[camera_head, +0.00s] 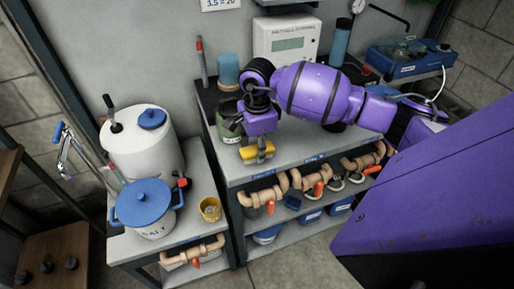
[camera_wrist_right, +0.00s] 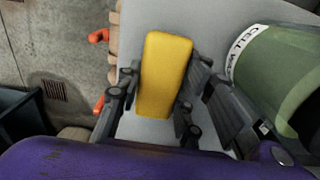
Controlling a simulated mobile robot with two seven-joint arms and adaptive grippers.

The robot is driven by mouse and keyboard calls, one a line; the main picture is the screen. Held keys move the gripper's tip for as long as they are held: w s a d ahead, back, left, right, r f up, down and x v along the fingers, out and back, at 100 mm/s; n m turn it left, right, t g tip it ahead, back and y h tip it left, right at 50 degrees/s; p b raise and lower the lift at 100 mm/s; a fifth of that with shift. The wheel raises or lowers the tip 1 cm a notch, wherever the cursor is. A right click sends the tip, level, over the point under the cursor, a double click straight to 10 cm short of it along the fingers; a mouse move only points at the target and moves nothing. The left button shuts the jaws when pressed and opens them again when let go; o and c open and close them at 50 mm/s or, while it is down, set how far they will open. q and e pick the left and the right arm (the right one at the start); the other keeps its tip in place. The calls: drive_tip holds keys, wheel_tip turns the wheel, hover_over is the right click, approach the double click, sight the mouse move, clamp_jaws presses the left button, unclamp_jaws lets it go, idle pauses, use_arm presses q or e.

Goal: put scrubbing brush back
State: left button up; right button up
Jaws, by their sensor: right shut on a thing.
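A yellow block-shaped thing (camera_head: 258,152), which appears to be the scrubbing brush, is held by my right gripper (camera_head: 262,148) over the front edge of the grey bench (camera_head: 300,160). In the right wrist view the yellow brush (camera_wrist_right: 165,75) is between the two dark fingers of the right gripper (camera_wrist_right: 158,105), which is shut on it. Its bristles are not visible. I cannot tell whether it touches the bench top. My left gripper is not in view.
A green container (camera_head: 229,120) labelled "CELL" stands close beside the right gripper; it also shows in the wrist view (camera_wrist_right: 285,75). A blue cylinder (camera_head: 228,70) stands behind. A lower stand at left holds a white tank (camera_head: 145,150), a blue-lidded pot (camera_head: 147,208) and a yellow cup (camera_head: 210,208).

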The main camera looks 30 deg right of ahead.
drive_tip(key=o, duration=1.1)
drive_tip(key=shift+f, duration=0.1)
